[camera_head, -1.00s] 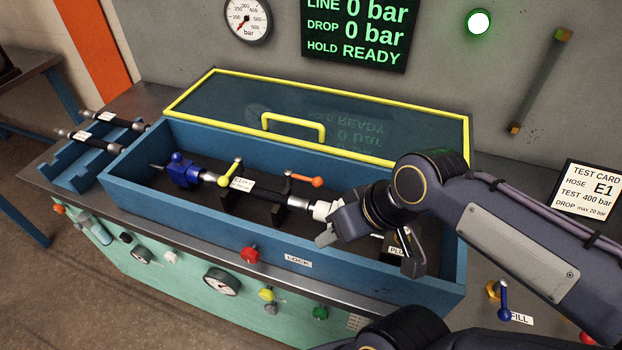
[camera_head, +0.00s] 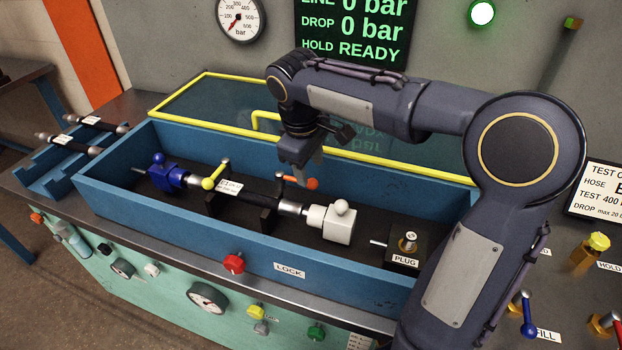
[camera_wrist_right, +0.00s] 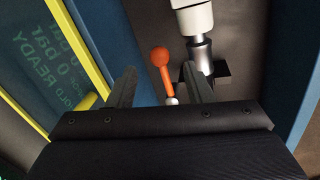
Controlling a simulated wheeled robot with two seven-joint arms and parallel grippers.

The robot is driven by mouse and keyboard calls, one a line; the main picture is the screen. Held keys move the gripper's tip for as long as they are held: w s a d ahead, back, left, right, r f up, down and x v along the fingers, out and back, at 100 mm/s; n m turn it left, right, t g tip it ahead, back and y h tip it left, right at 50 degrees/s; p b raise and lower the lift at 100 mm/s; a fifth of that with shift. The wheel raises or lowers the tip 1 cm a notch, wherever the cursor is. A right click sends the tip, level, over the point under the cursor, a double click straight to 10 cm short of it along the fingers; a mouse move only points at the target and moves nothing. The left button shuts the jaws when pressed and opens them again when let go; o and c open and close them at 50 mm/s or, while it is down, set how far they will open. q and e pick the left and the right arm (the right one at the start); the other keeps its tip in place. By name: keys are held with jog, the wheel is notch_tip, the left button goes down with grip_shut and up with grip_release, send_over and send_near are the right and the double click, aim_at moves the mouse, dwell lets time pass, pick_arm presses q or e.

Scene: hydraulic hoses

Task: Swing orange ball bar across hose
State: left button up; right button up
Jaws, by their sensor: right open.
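The orange ball bar (camera_head: 312,184) stands at the back of the trough, beside the hose's right end and not across it. My right gripper (camera_head: 303,177) is over it, pointing down and open. In the right wrist view the orange bar (camera_wrist_right: 166,75) lies between the two spread fingers (camera_wrist_right: 157,85), apart from both as far as I can tell. The hose (camera_head: 263,196) runs from a blue coupling (camera_head: 165,173) to a white coupling (camera_head: 336,222). A yellow ball bar (camera_head: 214,178) lies across the hose further left. My left gripper is out of view.
The trough (camera_head: 190,217) has blue walls, and its yellow-framed lid (camera_head: 205,97) is open behind. A block labelled PLUG (camera_head: 405,260) is at its right end. Spare hoses lie in a rack (camera_head: 45,180) at the left. The display (camera_head: 350,30) reads 0 bar and READY.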

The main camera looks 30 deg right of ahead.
aim_at(311, 180)
jog(key=shift+x, duration=2.35)
jog(key=shift+w, duration=0.1)
jog(key=shift+c, duration=0.5)
grip_shut()
